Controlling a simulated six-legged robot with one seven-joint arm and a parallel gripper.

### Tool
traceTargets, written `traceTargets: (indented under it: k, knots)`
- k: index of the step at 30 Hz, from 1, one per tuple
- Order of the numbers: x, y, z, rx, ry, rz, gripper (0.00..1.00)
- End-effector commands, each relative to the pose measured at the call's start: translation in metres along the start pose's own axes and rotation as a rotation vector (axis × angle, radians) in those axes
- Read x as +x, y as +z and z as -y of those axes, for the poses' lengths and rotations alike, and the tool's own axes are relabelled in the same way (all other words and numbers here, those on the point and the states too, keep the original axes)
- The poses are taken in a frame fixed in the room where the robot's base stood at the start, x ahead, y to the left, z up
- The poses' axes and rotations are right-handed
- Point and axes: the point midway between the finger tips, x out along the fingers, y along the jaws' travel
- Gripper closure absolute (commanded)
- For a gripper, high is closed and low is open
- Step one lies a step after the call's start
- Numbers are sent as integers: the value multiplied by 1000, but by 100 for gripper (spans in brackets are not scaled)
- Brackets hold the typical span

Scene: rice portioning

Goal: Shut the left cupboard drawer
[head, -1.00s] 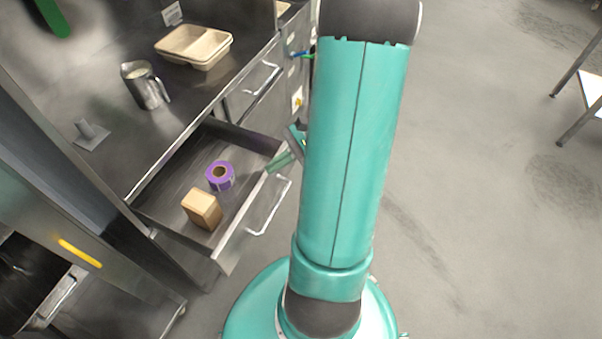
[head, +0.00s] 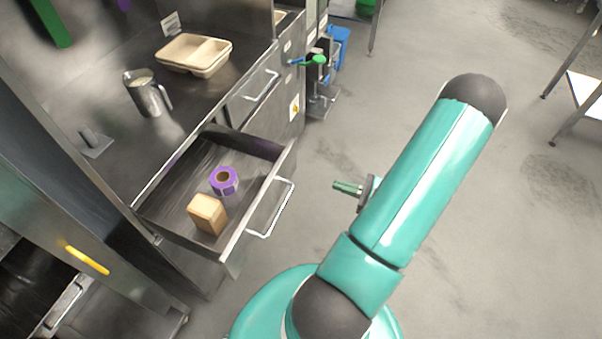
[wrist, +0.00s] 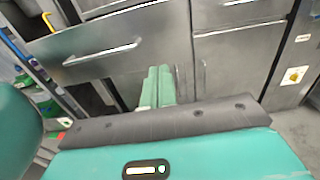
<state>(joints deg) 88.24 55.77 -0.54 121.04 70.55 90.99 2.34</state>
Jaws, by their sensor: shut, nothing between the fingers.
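The left cupboard drawer (head: 231,245) stands pulled out under the steel counter. Its front panel carries a bar handle (head: 274,213). A purple tape roll (head: 224,181) and a tan block (head: 207,214) lie inside it. In the wrist view, the drawer front (wrist: 150,36) and its handle (wrist: 103,53) fill the upper left. My gripper (head: 337,186) is shut and empty, over the floor to the right of the drawer front and apart from it. Its green fingers (wrist: 157,84) point toward the cupboard in the wrist view.
A shut drawer (head: 250,98) sits farther along the cupboard. The counter (head: 115,60) holds a beige two-part tray (head: 195,53) and a metal jug (head: 148,92). A steel cabinet with a yellow handle (head: 87,260) stands at lower left. Floor to the right (head: 500,230) is clear.

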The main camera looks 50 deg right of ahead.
Motion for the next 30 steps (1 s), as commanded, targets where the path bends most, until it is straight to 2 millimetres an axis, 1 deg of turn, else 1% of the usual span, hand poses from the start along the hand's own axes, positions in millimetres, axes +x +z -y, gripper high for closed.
traceTargets:
  k: [1, 3, 7, 11, 18, 24, 27, 30]
  knots:
    - [-3, -3, 1, 8, -18, 7, 100]
    - [-1, -3, 1, 11, -25, 11, 100]
    - [12, -3, 1, 11, -22, 11, 100]
    - [35, -2, 1, 10, -20, 11, 100]
    - [83, -2, 1, 10, -19, 10, 100]
    - [117, -2, 2, 10, -21, 9, 100]
    - [128, -2, 2, 9, -22, 10, 100]
    - [134, -2, 2, 9, -22, 8, 100]
